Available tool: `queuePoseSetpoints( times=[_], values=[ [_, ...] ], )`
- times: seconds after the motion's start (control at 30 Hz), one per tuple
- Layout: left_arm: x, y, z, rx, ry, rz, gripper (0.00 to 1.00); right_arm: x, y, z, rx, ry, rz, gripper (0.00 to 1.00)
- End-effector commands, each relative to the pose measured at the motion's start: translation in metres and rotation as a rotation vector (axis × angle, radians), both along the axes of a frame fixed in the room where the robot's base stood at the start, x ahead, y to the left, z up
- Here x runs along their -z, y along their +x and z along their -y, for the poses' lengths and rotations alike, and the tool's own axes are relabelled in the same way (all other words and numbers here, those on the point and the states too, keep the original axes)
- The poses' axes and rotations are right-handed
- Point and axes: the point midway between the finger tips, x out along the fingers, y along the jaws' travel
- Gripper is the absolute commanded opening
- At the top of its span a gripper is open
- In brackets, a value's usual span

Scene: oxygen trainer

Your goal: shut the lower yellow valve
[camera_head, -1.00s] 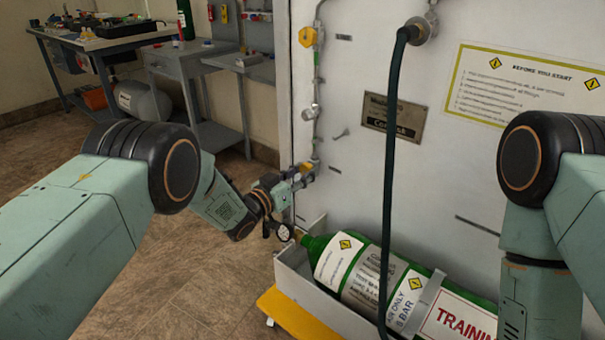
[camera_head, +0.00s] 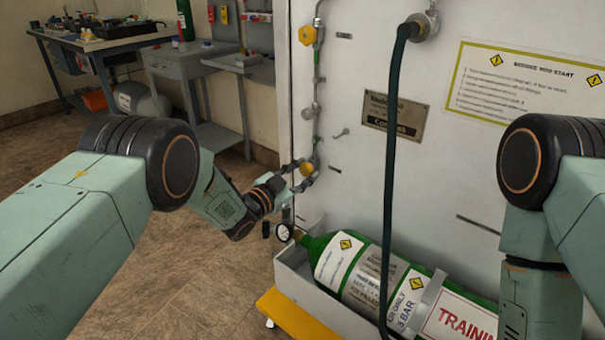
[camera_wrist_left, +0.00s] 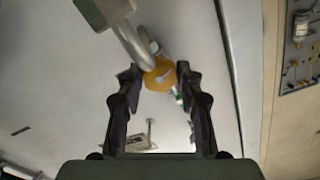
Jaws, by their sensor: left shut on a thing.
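The lower yellow valve (camera_head: 307,169) sits on the pipe at the left edge of the white panel, its round yellow face toward me. In the left wrist view the yellow valve (camera_wrist_left: 160,74) lies between the two dark fingertips, with a grey pipe running up from it. My left gripper (camera_head: 304,171) reaches in from the left and is shut on this valve, one finger on each side. My right arm shows at the right, but its gripper is out of view.
An upper yellow valve (camera_head: 307,35) is higher on the same pipe. A green cylinder (camera_head: 318,246) with a gauge (camera_head: 284,232) lies in a grey tray below. A dark hose (camera_head: 388,180) hangs in front of the panel. Workbenches stand at the back left.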

Motion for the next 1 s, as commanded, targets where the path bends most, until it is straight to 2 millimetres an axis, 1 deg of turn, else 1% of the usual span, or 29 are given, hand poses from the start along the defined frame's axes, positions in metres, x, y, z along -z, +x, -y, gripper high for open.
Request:
queuePoseSetpoints(
  times=[0.47, 0.5, 0.77, 1.0],
  values=[
    [0.0022, -0.0009, -0.0006, -0.001, 0.015, 0.006, 0.05, 0.0002, 0.0, 0.0, 0.0, 0.0, 0.0, 0.7],
    [0.0022, -0.0009, -0.0006, -0.001, 0.015, 0.006, 0.37, 0.0002, 0.0, 0.0, 0.0, 0.0, 0.0, 0.7],
    [0.0012, -0.0005, -0.0004, 0.0, 0.014, 0.008, 0.59, 0.0002, 0.0, 0.0, 0.0, 0.0, 0.0, 0.7],
    [0.0006, -0.0002, -0.0001, 0.0, 0.015, 0.009, 0.59, 0.0002, 0.0001, 0.0, 0.0, 0.0, 0.0, 0.7]
  ],
)
